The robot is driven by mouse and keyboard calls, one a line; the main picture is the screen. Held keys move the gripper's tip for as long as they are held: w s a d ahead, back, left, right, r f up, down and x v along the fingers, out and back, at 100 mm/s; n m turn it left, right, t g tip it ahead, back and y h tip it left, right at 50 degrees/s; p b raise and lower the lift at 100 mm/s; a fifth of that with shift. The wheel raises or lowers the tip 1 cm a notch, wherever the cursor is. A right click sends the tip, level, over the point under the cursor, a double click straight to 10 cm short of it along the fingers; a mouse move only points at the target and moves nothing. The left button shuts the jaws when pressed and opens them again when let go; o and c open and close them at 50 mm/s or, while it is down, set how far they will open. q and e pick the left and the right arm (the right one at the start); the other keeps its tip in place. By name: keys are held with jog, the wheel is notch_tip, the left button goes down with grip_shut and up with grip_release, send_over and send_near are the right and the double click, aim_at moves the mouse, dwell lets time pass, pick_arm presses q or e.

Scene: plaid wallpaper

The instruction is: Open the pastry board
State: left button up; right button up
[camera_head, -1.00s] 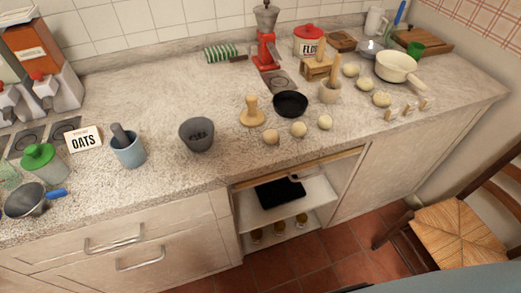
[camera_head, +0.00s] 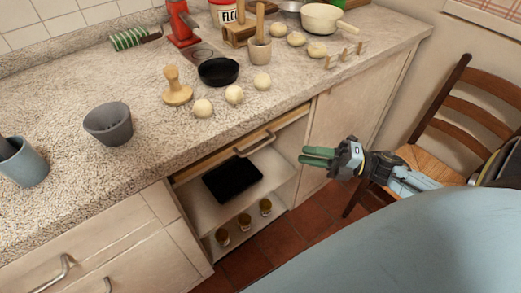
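The pastry board (camera_head: 222,158) shows as a thin wooden front edge just under the counter, above an open shelf space. A metal bar handle (camera_head: 255,145) is on its front. The board looks pushed in, with its top hidden under the counter. My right gripper (camera_head: 301,156) is in front of the cabinet, to the right of the handle and apart from it. Its two green fingers point left and lie close together; whether there is a gap between them is unclear. Nothing shows in it. My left gripper is not in view.
Dough balls (camera_head: 234,94), a black pan (camera_head: 218,71) and a grey bowl (camera_head: 108,124) stand on the counter. A wooden chair (camera_head: 470,118) is at the right, behind my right arm.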

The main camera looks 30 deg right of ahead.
aim_at(260, 147)
jog(key=x, duration=1.2)
jog(key=shift+w+a+r, duration=0.1)
jog(key=shift+w+a, duration=0.15)
grip_shut()
